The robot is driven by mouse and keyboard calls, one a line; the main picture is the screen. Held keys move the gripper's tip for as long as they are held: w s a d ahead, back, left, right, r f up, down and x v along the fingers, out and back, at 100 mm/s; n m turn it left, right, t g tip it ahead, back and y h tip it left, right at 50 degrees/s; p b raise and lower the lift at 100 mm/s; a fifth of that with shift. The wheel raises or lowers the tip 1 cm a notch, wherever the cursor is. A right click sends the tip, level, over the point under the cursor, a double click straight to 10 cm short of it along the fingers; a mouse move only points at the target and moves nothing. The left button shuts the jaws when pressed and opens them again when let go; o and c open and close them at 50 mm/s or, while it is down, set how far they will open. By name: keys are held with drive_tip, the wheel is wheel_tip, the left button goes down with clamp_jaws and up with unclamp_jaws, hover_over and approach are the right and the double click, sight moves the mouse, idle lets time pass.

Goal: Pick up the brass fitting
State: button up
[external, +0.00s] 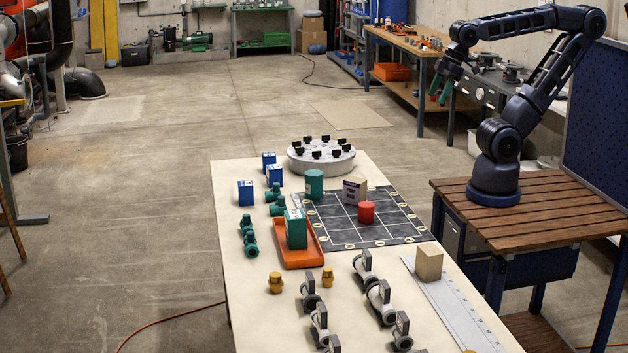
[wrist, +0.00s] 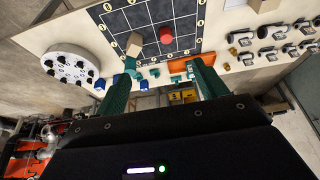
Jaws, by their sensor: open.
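Two small brass-coloured fittings stand on the long cream table, a left one (external: 275,282) and a right one (external: 327,277). They are just in front of the orange tray (external: 300,258). Another brass-coloured piece (external: 469,351) is cut off at the bottom edge of the external view. My gripper (external: 440,91) is raised well away from the table, at the upper right of the external view. In the wrist view its green fingers (wrist: 160,84) are spread apart with nothing between them.
Grey valves (external: 378,298) stand in rows right of the fittings. A green box (external: 296,229) stands in the tray. Green fittings (external: 249,236), blue boxes (external: 245,193), a dark grid mat (external: 398,226) and a round white rack (external: 320,160) lie behind. A tan block (external: 428,264) sits on the right.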

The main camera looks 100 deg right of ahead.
drive_tip(key=c, duration=0.3)
drive_tip(key=w+a+r+n+g, duration=0.1)
drive_tip(key=w+a+n, duration=0.15)
drive_tip(key=w, duration=0.55)
drive_tip(key=w+a+r+n, duration=0.1)
drive_tip(key=w+a, duration=0.2)
drive_tip(key=w, duration=0.4)
drive_tip(key=n+g, duration=0.4)
drive_tip(key=n, duration=0.5)
hover_over(328, 269)
wheel_tip(328, 269, down, 29)
drive_tip(key=shift+a+f, duration=0.25)
drive_tip(key=shift+f, duration=0.15)
drive_tip(key=shift+d+f, duration=0.2)
drive_tip(key=shift+f, duration=4.85)
